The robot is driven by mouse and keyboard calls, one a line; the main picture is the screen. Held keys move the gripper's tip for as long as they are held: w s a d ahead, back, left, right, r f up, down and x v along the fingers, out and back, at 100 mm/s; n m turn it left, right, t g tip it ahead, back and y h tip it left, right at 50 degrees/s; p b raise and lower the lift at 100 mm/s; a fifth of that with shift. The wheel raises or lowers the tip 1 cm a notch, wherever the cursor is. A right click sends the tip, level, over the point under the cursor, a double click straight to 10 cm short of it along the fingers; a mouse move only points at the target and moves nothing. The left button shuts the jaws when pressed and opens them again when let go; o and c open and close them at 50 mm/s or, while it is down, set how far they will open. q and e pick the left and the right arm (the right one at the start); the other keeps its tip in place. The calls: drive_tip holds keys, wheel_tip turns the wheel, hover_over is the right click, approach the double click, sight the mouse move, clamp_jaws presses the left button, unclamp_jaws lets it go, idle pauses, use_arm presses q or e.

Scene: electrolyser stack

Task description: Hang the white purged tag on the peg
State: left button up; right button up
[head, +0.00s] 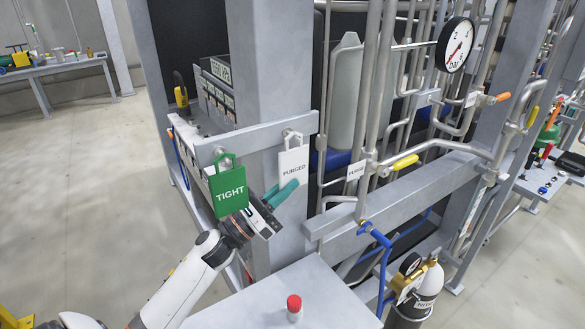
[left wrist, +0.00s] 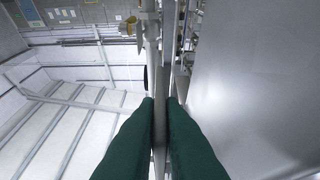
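The white PURGED tag (head: 293,160) is upright in front of the grey beam, its loop at the top. The peg (head: 288,133) is at the beam's upper part, by the loop; I cannot tell whether the loop is around it. My left gripper (head: 284,189) has its teal fingers at the tag's lower edge, one finger in front of it. In the left wrist view the fingers (left wrist: 164,100) close on a thin edge-on plate (left wrist: 160,130), which looks like the tag. My right gripper is in neither view.
A green TIGHT tag (head: 228,190) hangs on the beam (head: 258,135), close to my left wrist. Pipes with a yellow-handled valve (head: 405,162) and a PURGE label (head: 356,170) stand to the right. A grey table (head: 255,306) bears a red-capped item (head: 294,306).

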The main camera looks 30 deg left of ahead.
use_arm(q)
clamp_jaws()
drive_tip(key=shift+r, duration=0.1)
drive_tip(key=shift+r+p, duration=0.3)
drive_tip(key=shift+r, duration=0.3)
drive_tip(key=shift+d, duration=0.1)
drive_tip(key=shift+s+d, duration=0.35)
drive_tip(key=shift+d, duration=0.4)
drive_tip(key=shift+s+d, duration=0.35)
drive_tip(key=shift+d, duration=0.4)
drive_tip(key=shift+d, duration=0.15)
drive_tip(key=d, duration=0.1)
drive_tip(key=s+d, duration=0.1)
drive_tip(key=d, duration=0.1)
drive_tip(key=shift+s, duration=0.15)
idle(0.5)
